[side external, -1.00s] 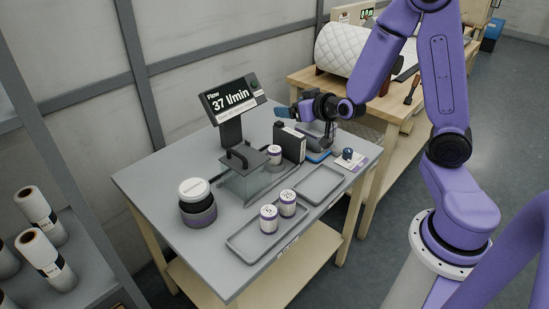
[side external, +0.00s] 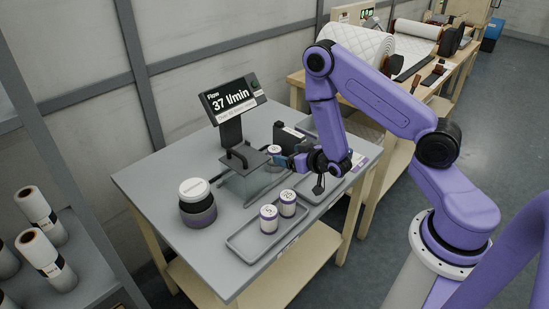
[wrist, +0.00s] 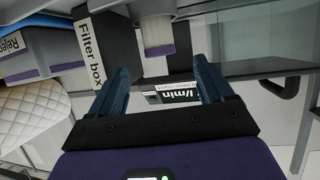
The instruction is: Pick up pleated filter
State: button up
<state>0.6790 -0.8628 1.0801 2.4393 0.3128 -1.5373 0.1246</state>
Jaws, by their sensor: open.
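A small white cylinder with a purple band (side external: 274,150), likely the pleated filter, stands beside the black filter box (side external: 287,136). In the wrist view the cylinder (wrist: 157,36) shows upside down, beyond the fingertips and roughly between them. Two similar cylinders with printed numbers, one nearer (side external: 269,219) and one farther (side external: 288,203), stand in the front grey tray (side external: 246,243). My gripper (side external: 284,161) is open and empty, pointing left close to the cylinder by the box. In the wrist view its two blue fingers (wrist: 163,78) are spread apart.
A clear case with a black handled lid (side external: 246,158) stands just left of the cylinder, with the flow display (side external: 232,98) behind it. A round tub (side external: 197,204) stands at the left. The table's front left is clear.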

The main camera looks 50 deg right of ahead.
aim_at(278, 151)
jog(key=shift+x, duration=3.5)
jog(key=c, duration=1.2)
jog(key=shift+c, duration=0.2)
